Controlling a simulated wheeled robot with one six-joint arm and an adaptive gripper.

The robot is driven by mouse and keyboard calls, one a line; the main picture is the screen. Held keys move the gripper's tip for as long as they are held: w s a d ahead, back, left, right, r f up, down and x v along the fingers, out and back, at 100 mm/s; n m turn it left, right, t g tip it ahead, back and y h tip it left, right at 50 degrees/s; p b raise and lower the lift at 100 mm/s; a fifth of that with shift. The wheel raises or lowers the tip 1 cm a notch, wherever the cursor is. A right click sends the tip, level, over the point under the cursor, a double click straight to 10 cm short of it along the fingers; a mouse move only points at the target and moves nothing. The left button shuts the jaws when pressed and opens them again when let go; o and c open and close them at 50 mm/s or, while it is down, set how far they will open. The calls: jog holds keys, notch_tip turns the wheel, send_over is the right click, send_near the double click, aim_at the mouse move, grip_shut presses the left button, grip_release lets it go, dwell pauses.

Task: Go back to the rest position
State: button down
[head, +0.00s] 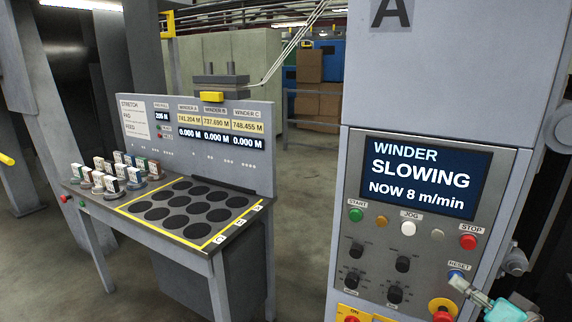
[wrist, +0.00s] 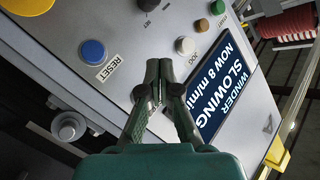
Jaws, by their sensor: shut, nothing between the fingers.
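My gripper (head: 461,284) is at the lower right of the head view, close to the blue RESET button (head: 456,275) on the winder's grey control panel. In the wrist view my gripper (wrist: 158,66) is shut and empty, its two dark green fingers together. In that view the blue RESET button (wrist: 93,50) lies to the left of the fingertips, apart from them. The panel's screen (head: 419,179) reads "WINDER SLOWING NOW 8 m/min". I cannot tell from these frames how far the fingertips are from the panel.
The panel also bears a red STOP button (head: 468,242), a white JOG button (head: 408,228) and several black knobs. A red and yellow emergency button (head: 442,310) sits below. A bench (head: 223,252) with black round pads stands left. Open floor (head: 307,200) lies between.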

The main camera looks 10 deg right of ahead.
jog(key=s+a+f+m+h, duration=0.1)
jog(key=s+a+f, duration=0.3)
jog(key=f, duration=0.3)
jog(key=s+a+f+g+h, duration=0.1)
jog(key=s+a+f+h, duration=0.1)
jog(key=s+a+f, duration=0.4)
jog(key=s+a+f+m+h, duration=0.1)
jog(key=s+a+f, duration=0.2)
jog(key=f, duration=0.6)
jog(key=s+a+n, duration=0.4)
jog(key=s, duration=0.8)
jog(key=s+a+n+y, duration=0.1)
jog(key=s+a+n, duration=0.3)
jog(key=s, duration=0.9)
jog(key=shift+a+r, duration=0.2)
jog(key=shift+r, duration=0.2)
